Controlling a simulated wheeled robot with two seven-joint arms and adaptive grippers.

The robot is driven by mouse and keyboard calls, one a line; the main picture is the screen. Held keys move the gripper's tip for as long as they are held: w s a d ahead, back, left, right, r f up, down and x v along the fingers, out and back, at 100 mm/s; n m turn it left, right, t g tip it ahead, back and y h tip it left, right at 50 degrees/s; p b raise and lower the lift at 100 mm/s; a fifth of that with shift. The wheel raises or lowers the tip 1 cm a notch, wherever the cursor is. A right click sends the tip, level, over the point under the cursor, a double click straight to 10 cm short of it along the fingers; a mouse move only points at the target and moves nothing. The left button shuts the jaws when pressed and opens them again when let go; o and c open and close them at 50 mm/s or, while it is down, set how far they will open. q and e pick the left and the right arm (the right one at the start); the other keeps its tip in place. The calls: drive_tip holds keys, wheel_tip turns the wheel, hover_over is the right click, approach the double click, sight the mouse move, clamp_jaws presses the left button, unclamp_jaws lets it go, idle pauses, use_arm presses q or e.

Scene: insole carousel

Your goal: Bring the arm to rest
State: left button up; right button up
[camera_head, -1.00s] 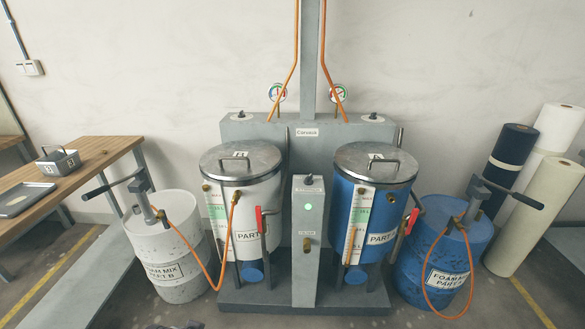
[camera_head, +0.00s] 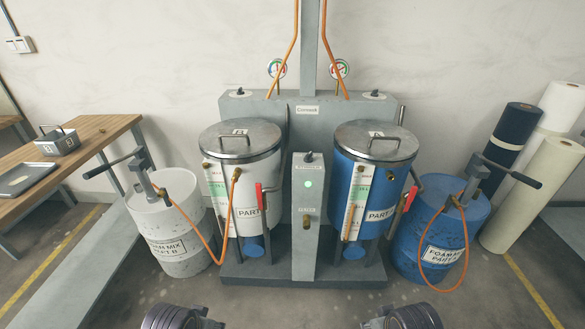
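Two dark ribbed parts of my own arms show at the bottom edge, one left of centre and one right of centre. Their gripper fingers are not clearly visible, being cut off by the frame's lower edge. Both arms are low and apart from the foam machine (camera_head: 306,190) in front of me. Nothing is seen held.
A white tank (camera_head: 262,190) and a blue tank (camera_head: 350,183) stand closed on the machine's base. A white drum (camera_head: 165,215) and a blue drum (camera_head: 440,225) with hand pumps flank it. A wooden table (camera_head: 95,135) is at left, fabric rolls (camera_head: 530,195) at right. Floor in front is clear.

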use_arm(q)
wheel_tip(320, 180, down, 28)
drive_tip(key=s+a+g+p, duration=0.1)
drive_tip(key=s+a+p, duration=0.2)
use_arm(e)
wheel_tip(320, 180, down, 28)
drive_tip(key=s+d+g, duration=0.1)
drive_tip(key=s+d, duration=0.2)
use_arm(q)
drive_tip(key=s+a+f+p, duration=0.1)
drive_tip(key=s+a+f, duration=0.2)
drive_tip(key=s+f, duration=0.5)
drive_tip(key=s+a+f+g+y+p, duration=0.1)
drive_tip(key=s+a+f, duration=0.3)
drive_tip(key=s+f, duration=0.3)
drive_tip(key=shift+s+a+f+m+p, duration=0.2)
drive_tip(key=shift+s+f+m+p, duration=0.15)
drive_tip(key=shift+s, duration=2.25)
use_arm(e)
drive_tip(key=s+d+f, duration=0.3)
drive_tip(key=s+f, duration=0.5)
drive_tip(key=s, duration=0.2)
drive_tip(key=s+d+f+g+h, duration=0.1)
drive_tip(key=s+d+f, duration=0.3)
drive_tip(key=s+f, duration=0.3)
drive_tip(key=shift+s+d+f+n, duration=0.2)
drive_tip(key=shift+s+f+n, duration=0.15)
drive_tip(key=shift+s, duration=1.25)
